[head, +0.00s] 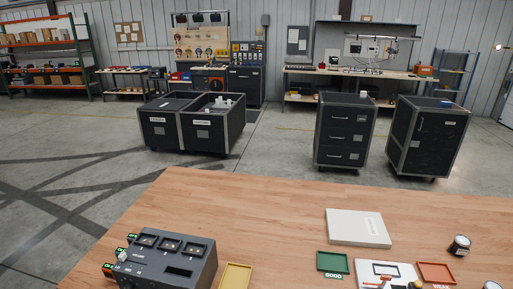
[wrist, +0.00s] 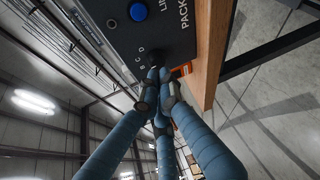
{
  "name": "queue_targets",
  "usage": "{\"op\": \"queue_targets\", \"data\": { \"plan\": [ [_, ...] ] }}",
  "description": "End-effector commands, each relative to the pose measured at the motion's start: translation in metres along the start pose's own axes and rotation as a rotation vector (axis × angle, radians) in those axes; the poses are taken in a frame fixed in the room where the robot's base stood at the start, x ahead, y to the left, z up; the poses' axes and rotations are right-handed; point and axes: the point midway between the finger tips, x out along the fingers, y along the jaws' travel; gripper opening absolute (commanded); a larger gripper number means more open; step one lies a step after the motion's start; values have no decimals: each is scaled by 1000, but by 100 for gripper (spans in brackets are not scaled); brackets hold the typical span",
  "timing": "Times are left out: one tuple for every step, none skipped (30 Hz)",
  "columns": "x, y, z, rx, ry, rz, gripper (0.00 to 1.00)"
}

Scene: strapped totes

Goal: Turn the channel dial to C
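A dark control panel (wrist: 110,20) fills the top of the wrist view. It carries a blue button (wrist: 138,12), white lettering that starts "PACK" and "LI", and the small letters B, C and D. The blue fingers of my gripper (wrist: 157,76) converge at the panel beside these letters, with their tips close together. The tips cover the spot where the channel dial would be, so its pointer and setting are hidden. I cannot tell whether the tips hold it. My gripper is not visible in the head view. A dark control box (head: 196,268) stands at lower left there.
The wooden table (head: 270,205) holds a yellow tray (head: 236,277), a pale flat case (head: 357,227), a green tray (head: 333,262) and a red tray (head: 437,273). Its middle is clear. Black totes (head: 162,134) and cabinets (head: 342,139) stand on the floor beyond.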

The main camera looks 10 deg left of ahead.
Motion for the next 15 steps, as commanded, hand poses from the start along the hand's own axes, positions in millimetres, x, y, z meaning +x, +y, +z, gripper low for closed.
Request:
{"op": "queue_targets", "data": {
  "plan": [
    [0, 0, 0, 25, -3, 15, 0],
    [0, -1, -1, 45, -4, 26, 0],
    [-1, -1, -1, 74, -6, 42, 0],
    [-1, -1, -1, 96, -7, 53, 0],
    [-2, -1, -1, 118, -7, 66, 0],
    [-2, -2, -2, 148, -6, 81, 0],
    [-2, -2, -2, 170, -6, 94, 0],
    [-3, -2, -2, 192, -4, 105, 0],
    [-4, -2, -3, 219, -1, 121, 0],
    [-4, -2, -4, 239, 1, 131, 0],
    [-5, -3, -4, 257, 3, 140, 0],
    [-6, -3, -4, 280, 6, 152, 0],
    [-6, -3, -5, 294, 9, 160, 0],
    [-6, -2, -6, 307, 12, 167, 0],
    [-7, -2, -6, 322, 14, 175, 0]
  ]
}}
